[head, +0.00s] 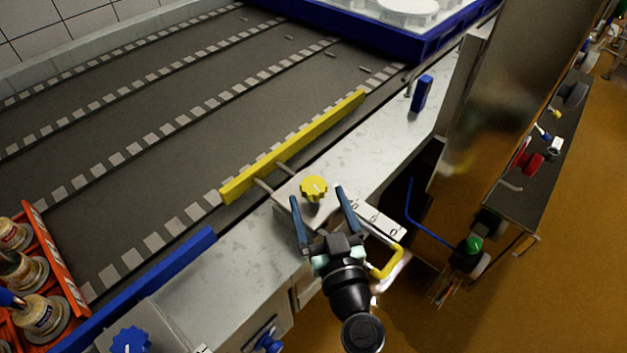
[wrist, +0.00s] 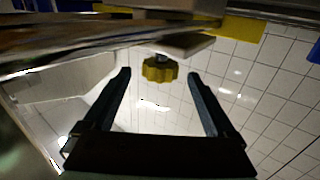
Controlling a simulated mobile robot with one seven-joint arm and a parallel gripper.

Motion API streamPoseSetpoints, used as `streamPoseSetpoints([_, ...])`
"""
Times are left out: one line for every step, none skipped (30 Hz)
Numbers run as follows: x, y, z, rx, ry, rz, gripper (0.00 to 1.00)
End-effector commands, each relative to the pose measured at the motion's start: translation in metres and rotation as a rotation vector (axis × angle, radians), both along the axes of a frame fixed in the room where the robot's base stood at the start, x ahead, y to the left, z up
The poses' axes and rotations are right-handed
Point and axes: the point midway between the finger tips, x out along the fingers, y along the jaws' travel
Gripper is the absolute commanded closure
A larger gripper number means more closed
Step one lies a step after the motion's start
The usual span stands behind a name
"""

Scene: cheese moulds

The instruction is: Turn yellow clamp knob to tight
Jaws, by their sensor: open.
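The yellow clamp knob (head: 313,187) has a scalloped rim and sits on a light block at the counter edge beside the conveyor. It also shows in the wrist view (wrist: 160,69), just beyond the fingertips and roughly centred between them. My gripper (head: 319,193) is open, with its two blue-grey fingers pointing toward the knob, one on each side in the picture. The wrist view also shows the open fingers (wrist: 158,74) with nothing between them. I cannot tell whether either finger touches the knob. A yellow guide bar (head: 292,148) joins the block by two rods.
A blue knob (head: 130,340) and blue rail (head: 150,278) lie at the lower left. An orange crate (head: 55,262) holds several containers. A blue tray (head: 437,42) stands at the back. A yellow bent handle (head: 388,265) is close to my wrist.

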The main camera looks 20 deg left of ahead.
Motion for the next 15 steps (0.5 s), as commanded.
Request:
streamPoseSetpoints([0.008, 0.006, 0.002, 0.002, -0.001, 0.001, 0.09])
streamPoseSetpoints([0.011, 0.009, 0.002, 0.001, 0.000, 0.001, 0.09])
streamPoseSetpoints([0.016, 0.012, 0.002, 0.001, -0.001, 0.001, 0.09])
streamPoseSetpoints([0.019, 0.014, 0.001, 0.000, 0.000, 0.000, 0.09])
streamPoseSetpoints([0.022, 0.016, 0.001, 0.000, -0.001, -0.001, 0.09])
streamPoseSetpoints([0.025, 0.018, 0.001, 0.000, 0.000, -0.001, 0.09])
streamPoseSetpoints([0.027, 0.020, 0.001, 0.000, 0.000, -0.001, 0.09])
streamPoseSetpoints([0.028, 0.021, 0.001, 0.000, 0.000, -0.001, 0.09])
streamPoseSetpoints([0.030, 0.022, 0.000, 0.000, 0.000, -0.001, 0.09])
streamPoseSetpoints([0.031, 0.023, 0.000, 0.000, 0.000, -0.001, 0.09])
streamPoseSetpoints([0.032, 0.024, 0.000, 0.000, 0.000, -0.001, 0.09])
streamPoseSetpoints([0.033, 0.024, 0.000, 0.000, 0.000, -0.001, 0.09])
streamPoseSetpoints([0.033, 0.024, 0.000, 0.000, 0.000, -0.001, 0.09])
streamPoseSetpoints([0.033, 0.025, 0.000, -0.001, 0.000, -0.001, 0.09])
streamPoseSetpoints([0.033, 0.025, 0.000, -0.001, 0.000, -0.001, 0.09])
